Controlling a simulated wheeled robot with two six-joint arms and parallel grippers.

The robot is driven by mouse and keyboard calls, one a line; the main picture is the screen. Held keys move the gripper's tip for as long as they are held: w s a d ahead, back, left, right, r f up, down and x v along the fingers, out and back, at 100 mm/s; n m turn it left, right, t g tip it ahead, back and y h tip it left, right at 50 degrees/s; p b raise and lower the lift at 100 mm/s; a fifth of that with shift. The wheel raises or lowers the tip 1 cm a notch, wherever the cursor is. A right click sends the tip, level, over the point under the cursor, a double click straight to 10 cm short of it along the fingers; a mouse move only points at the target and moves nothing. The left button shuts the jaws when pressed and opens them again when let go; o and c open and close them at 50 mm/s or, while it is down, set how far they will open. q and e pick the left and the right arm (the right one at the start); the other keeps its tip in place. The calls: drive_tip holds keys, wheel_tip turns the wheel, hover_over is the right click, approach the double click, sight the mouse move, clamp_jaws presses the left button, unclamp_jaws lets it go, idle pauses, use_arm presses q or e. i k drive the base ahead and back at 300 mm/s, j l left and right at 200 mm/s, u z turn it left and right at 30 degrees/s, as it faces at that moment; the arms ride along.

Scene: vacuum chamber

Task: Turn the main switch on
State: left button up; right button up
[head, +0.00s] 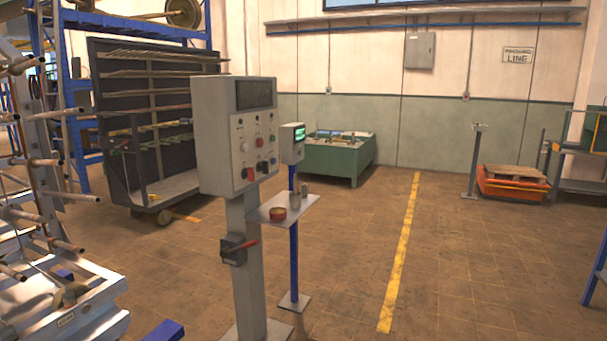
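A grey control cabinet (215,135) stands on a grey post (247,290) left of centre in the head view. Its front face has a dark screen (254,94) at the top, with small knobs, lamps and a red button (259,142) below. Lower on the post is a dark switch box (231,252) with a red lever (247,245) that points to the right and slightly up. Which control is the main switch is not labelled legibly. Neither of my grippers shows in this view.
A metal rack (60,290) is at left. The floor at right is open beyond a yellow line (400,262).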

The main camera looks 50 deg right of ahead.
sight(249, 173)
drive_tip(key=z, duration=1.35)
drive_tip(key=i+l, duration=0.2)
drive_tip(key=i+z, duration=0.05)
drive_tip(key=i, duration=0.05)
